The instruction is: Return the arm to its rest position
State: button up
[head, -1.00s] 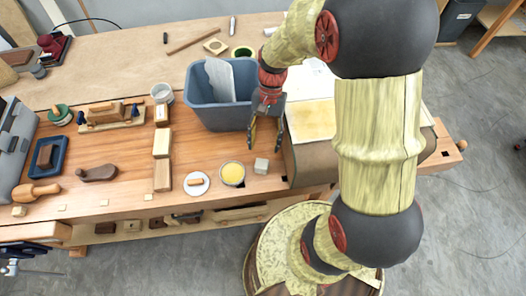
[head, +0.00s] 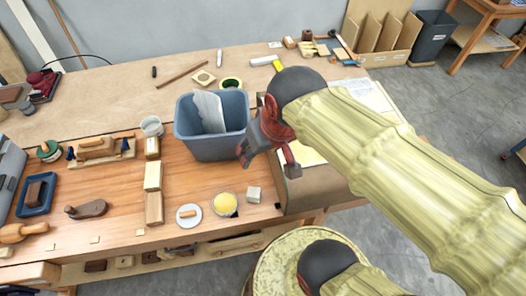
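My gripper (head: 267,162) is over the right part of the workbench (head: 105,213), just right of the grey-blue bin. Its two fingers are spread apart with nothing visible between them. My arm, with pale yellow-green link covers and dark joints, reaches in from the lower right and hides part of the bench's right side. Whether the fingers touch the bin's rim or the surface beneath them cannot be told.
The grey-blue bin (head: 212,146) holds a pale sheet (head: 208,112). A small pale block (head: 254,194), a yellow-filled dish (head: 224,205) and a white plate (head: 189,223) lie in front. Wooden blocks (head: 153,176) stand left. A dark bin (head: 432,38) stands on the floor.

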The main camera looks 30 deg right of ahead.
jog(key=shift+s+a+r+n+t, duration=0.1)
jog(key=shift+s+r+n+t, duration=0.55)
jog(key=shift+s+r, duration=0.2)
